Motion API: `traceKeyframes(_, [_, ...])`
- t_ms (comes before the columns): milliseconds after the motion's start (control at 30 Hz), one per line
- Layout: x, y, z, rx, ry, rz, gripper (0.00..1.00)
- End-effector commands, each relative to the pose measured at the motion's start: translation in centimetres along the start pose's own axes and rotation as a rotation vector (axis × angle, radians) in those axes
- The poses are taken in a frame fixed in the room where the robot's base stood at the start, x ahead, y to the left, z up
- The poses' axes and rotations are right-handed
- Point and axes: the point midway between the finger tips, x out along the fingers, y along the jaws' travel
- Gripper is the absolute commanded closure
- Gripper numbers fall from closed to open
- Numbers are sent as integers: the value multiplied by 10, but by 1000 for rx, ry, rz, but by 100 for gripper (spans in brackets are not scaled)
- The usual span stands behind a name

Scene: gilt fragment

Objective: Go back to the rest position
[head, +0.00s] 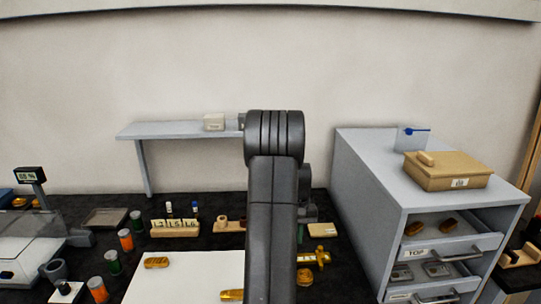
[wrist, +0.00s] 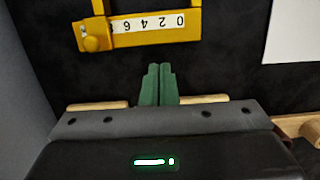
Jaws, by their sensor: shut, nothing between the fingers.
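My gripper (wrist: 158,70) shows in the wrist view with its two green fingers together and nothing between them. It is over the dark worktop (wrist: 215,65), just short of a yellow gauge with a numbered white scale (wrist: 148,26). The fingers look apart from the gauge. Golden-yellow pieces (head: 314,258) lie on the worktop just right of the arm.
A grey cabinet (head: 364,190) with open drawers stands right, a tan box (head: 449,171) on top. A wall shelf (head: 175,130) holds a small pale box (head: 214,122). A white sheet (head: 185,285), orange and green jars (head: 126,240) and a numbered wooden block (head: 175,228) lie left.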

Motion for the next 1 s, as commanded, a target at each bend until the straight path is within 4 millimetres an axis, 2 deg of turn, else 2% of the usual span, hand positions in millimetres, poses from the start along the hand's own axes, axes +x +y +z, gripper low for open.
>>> traceKeyframes(133, [0,0,3,0,0,0,100])
traceKeyframes(267, [1,0,14,1,0,0,100])
traceKeyframes(800, [15,0,100,0,-1,0,100])
traceKeyframes(1000, [17,2,122,0,-2,2,100])
